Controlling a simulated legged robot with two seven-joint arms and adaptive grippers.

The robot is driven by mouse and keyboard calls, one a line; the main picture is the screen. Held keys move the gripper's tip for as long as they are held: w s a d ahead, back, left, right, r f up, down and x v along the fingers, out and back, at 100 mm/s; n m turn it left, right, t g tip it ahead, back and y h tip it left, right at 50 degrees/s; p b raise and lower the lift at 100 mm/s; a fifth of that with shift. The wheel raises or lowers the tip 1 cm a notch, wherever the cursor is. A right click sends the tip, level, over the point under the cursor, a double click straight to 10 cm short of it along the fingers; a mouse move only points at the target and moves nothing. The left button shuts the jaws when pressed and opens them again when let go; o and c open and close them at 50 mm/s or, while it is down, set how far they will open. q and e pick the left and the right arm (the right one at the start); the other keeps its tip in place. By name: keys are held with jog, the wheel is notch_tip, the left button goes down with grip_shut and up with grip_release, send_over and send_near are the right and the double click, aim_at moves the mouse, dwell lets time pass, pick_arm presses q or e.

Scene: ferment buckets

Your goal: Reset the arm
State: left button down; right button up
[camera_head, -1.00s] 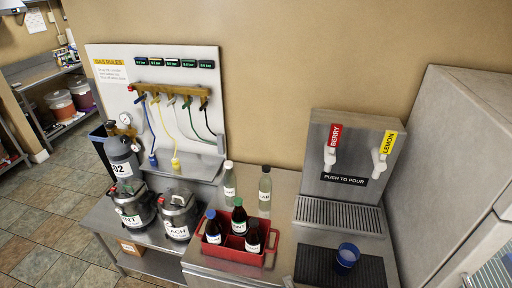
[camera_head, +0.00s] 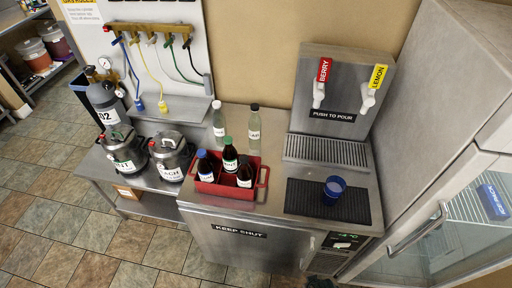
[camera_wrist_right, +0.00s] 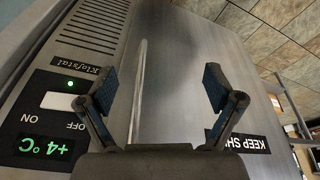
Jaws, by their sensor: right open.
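My right gripper (camera_wrist_right: 158,92) is open and empty in the right wrist view. Its two dark fingers with blue pads stand apart in front of the steel cabinet front (camera_wrist_right: 190,60). A vertical door handle (camera_wrist_right: 138,90) shows behind the gap between the fingers; I cannot tell how far away it is. My right gripper is not clearly seen in the head view, where only a small dark shape shows at the bottom edge. My left gripper is in neither view.
A red crate (camera_head: 228,190) with dark bottles stands on the steel counter (camera_head: 272,150). Two clear bottles stand behind it. A blue cup (camera_head: 334,188) sits on the black mat (camera_head: 300,198) before the tap dispenser (camera_head: 342,85). Metal kegs (camera_head: 122,152) stand left. A glass-door fridge (camera_head: 440,230) is right.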

jog(key=s+f+g, duration=0.1)
jog(key=s+f, duration=0.2)
jog(key=f, duration=0.8)
jog(key=s+f, duration=0.4)
jog(key=f, duration=0.7)
jog(key=s+d+f+g, duration=0.1)
jog(key=s+d+f, duration=0.2)
jog(key=s+f, duration=0.7)
jog(key=s, duration=0.4)
jog(key=shift+d+f, duration=0.15)
jog(key=shift+f, duration=0.05)
